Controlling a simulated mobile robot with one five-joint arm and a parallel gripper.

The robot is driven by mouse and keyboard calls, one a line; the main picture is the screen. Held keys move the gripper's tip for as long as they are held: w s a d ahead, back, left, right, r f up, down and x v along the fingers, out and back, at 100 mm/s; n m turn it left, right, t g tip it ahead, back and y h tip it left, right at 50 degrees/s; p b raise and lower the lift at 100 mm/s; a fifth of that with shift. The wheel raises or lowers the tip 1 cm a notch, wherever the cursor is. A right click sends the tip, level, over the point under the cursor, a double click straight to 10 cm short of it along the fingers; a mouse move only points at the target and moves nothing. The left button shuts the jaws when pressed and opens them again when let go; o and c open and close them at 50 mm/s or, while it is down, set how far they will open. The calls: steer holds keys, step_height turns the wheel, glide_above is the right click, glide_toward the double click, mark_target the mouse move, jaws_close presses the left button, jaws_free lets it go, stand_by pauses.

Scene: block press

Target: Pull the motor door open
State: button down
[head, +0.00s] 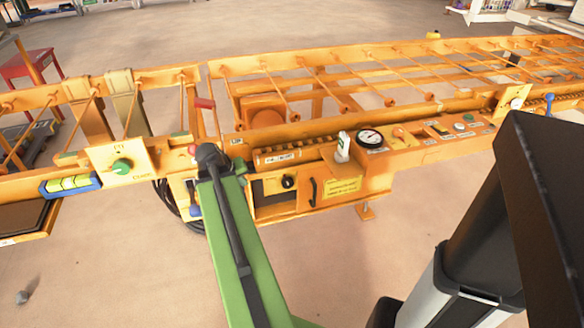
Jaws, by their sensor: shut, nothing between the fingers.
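The motor door is most likely the orange front panel (313,192) with an upright black handle and a yellow label, below the machine's top rail. It looks closed. A green arm link, which I take to be mine, reaches up from the bottom of the head view. Its dark end, which I take to be my gripper (204,153), is left of the panel and the handle, apart from both. It looks shut and empty, but its fingers are too small to make out clearly.
The orange machine frame (400,152) spans the view, with a gauge (369,138) and a white bottle (343,147) above the panel. A green knob (122,166) sits further left. The floor (345,245) before the panel is clear. Dark parts, probably mine, block the lower right.

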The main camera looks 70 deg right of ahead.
steer(key=s+d+r+m+g, duration=0.1)
steer(key=s+d+r+m, duration=0.1)
steer(key=s+d, duration=0.55)
steer(key=s+d+f+b, duration=0.5)
steer(key=d+f+b, duration=0.2)
steer(key=shift+d+f+n+h, duration=0.3)
steer(key=shift+d+f+h, duration=0.1)
steer(key=shift+w+b, duration=0.1)
steer(key=shift+b, duration=0.2)
